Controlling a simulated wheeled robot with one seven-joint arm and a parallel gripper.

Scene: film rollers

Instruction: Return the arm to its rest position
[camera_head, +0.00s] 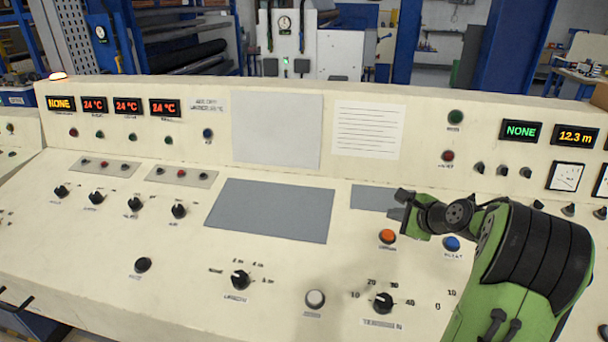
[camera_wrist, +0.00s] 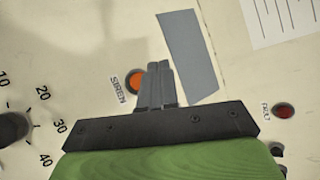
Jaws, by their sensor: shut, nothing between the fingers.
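My green arm reaches in from the lower right of the head view, over the right part of a cream control console (camera_head: 80,240). My gripper (camera_head: 394,205) is shut and empty, above the sloped panel near an orange button (camera_head: 387,236) and a grey plate (camera_head: 370,196). In the wrist view my gripper (camera_wrist: 157,68) has its two dark fingers together, beside the orange button (camera_wrist: 136,81) and the grey plate (camera_wrist: 188,55). I cannot tell the exact gap between fingertips and panel.
A blue button (camera_head: 451,244), a white button (camera_head: 315,298) and a black rotary knob (camera_head: 383,302) are near the arm. A large grey plate (camera_head: 270,211) lies left of the gripper. Displays and a paper sheet (camera_head: 367,130) are on the upright back panel.

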